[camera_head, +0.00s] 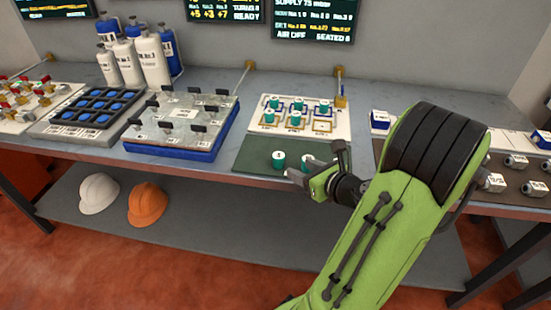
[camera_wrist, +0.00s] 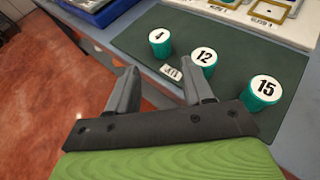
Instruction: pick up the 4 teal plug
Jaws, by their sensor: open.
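Three teal plugs with white tops stand on the dark green mat (camera_wrist: 140,40) in the wrist view. The left plug (camera_wrist: 160,42) has a single narrow digit, possibly 4, too small to read surely. The middle plug (camera_wrist: 204,64) reads 12 and the right plug (camera_wrist: 263,92) reads 15. My gripper (camera_wrist: 158,82) is open and empty, its fingers at the mat's front edge, apart from the plugs. In the head view my gripper (camera_head: 296,178) is just in front of the left plug (camera_head: 278,160); it and my arm hide part of the mat.
Behind the mat (camera_head: 250,154) is a white board (camera_head: 336,128) holding several teal plugs. A small white tag (camera_wrist: 171,72) lies near the left and middle plugs. A blue-edged metal tray (camera_head: 180,148) stands left. Fittings (camera_head: 515,161) lie on a dark mat at right.

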